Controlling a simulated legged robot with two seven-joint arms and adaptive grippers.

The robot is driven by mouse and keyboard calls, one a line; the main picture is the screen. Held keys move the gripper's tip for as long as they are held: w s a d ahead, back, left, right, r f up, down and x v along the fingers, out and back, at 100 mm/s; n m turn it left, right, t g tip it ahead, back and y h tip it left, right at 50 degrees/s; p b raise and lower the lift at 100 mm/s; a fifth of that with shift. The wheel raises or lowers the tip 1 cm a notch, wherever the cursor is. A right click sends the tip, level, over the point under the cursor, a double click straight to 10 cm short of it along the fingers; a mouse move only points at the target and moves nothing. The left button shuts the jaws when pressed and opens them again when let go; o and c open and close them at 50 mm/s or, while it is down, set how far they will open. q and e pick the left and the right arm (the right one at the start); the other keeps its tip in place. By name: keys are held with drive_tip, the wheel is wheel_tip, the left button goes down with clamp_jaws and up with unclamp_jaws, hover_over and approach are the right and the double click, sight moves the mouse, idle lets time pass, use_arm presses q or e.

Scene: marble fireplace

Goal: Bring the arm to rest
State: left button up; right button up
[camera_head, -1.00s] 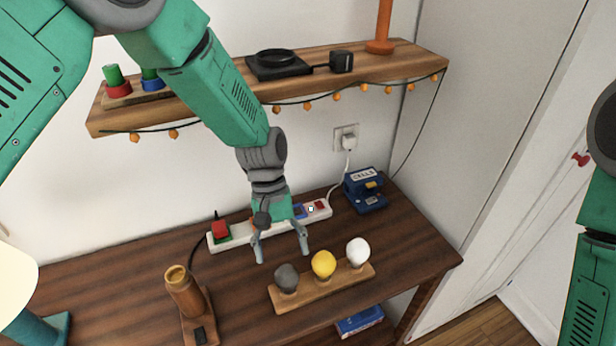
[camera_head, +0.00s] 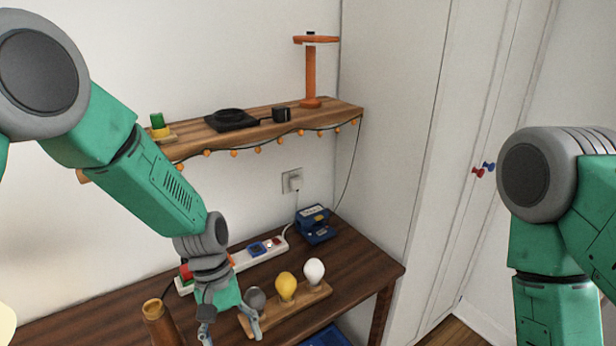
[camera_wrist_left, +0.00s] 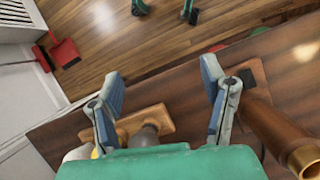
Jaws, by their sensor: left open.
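My left arm comes in from the left in the head view. Its gripper (camera_head: 231,334) hangs low over the dark wooden table (camera_head: 355,262), fingers apart and nothing between them. It is just left of the grey bulb (camera_head: 256,297) in the picture; whether it touches is not clear. In the left wrist view the gripper (camera_wrist_left: 162,82) also shows spread, empty fingers above the table edge. The bulb board (camera_wrist_left: 158,118) lies behind the left finger there. My right arm stands at the right of the head view, with its gripper out of the picture.
The yellow bulb (camera_head: 287,286) and white bulb (camera_head: 314,271) stand on the board. A brass-topped holder (camera_head: 160,324) is left of the gripper. Behind are a power strip (camera_head: 243,262) and blue box (camera_head: 316,226). A shelf (camera_head: 282,125) with string lights runs above.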

use_arm(q)
drive_tip(key=s+a+f+m+t+y+b, duration=0.1)
drive_tip(key=s+a+f+b, duration=0.25)
drive_tip(key=s+f, duration=0.4)
drive_tip(key=s+a+f+m+t+y+b, duration=0.15)
drive_tip(key=s+a+f, duration=0.3)
drive_tip(key=f, duration=0.55)
drive_tip(key=s+a+f+m+t+b, duration=0.1)
drive_tip(key=s+a+f+b, duration=0.1)
drive_tip(key=s, duration=0.3)
drive_tip(key=s+a+f+m+t+b, duration=0.1)
drive_tip(key=s+a+f+b, duration=0.1)
drive_tip(key=s, duration=0.4)
drive_tip(key=shift+a+f+b, duration=0.2)
drive_tip(key=shift+a+b, duration=0.5)
drive_tip(key=shift+a, duration=0.4)
